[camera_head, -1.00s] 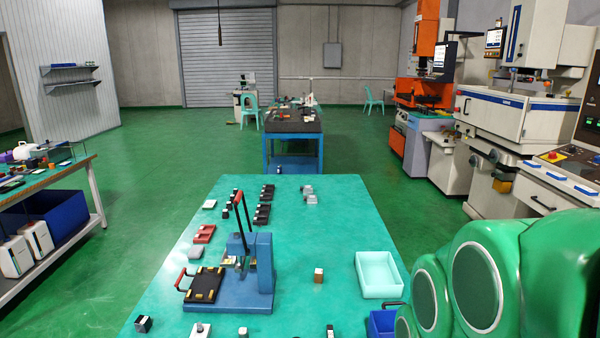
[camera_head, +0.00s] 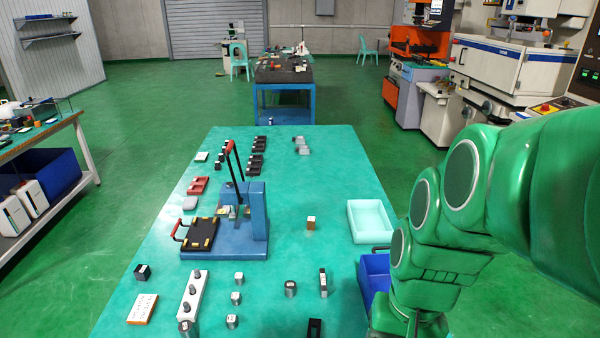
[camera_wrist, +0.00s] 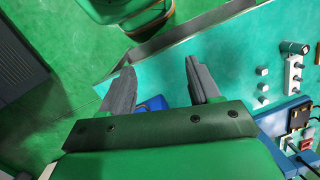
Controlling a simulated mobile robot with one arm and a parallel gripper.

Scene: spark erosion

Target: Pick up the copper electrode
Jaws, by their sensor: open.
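A small copper-brown block with a pale top (camera_head: 311,222) stands alone on the green table (camera_head: 285,180), right of the blue press; it looks like the copper electrode. I cannot make it out in the wrist view. My gripper (camera_wrist: 161,82) is open in the wrist view, with nothing between its two grey fingers. It is above the table's edge near the blue bin, apart from the block. In the head view my arm hangs at the right and its fingertips are not clearly visible.
A blue lever press (camera_head: 255,215) stands left of the block. A pale tray (camera_head: 370,237) and a blue bin (camera_head: 372,285) lie right. Several small cylinders and blocks, a white holder (camera_head: 192,292) and a labelled orange-white block (camera_head: 142,309) occupy the front.

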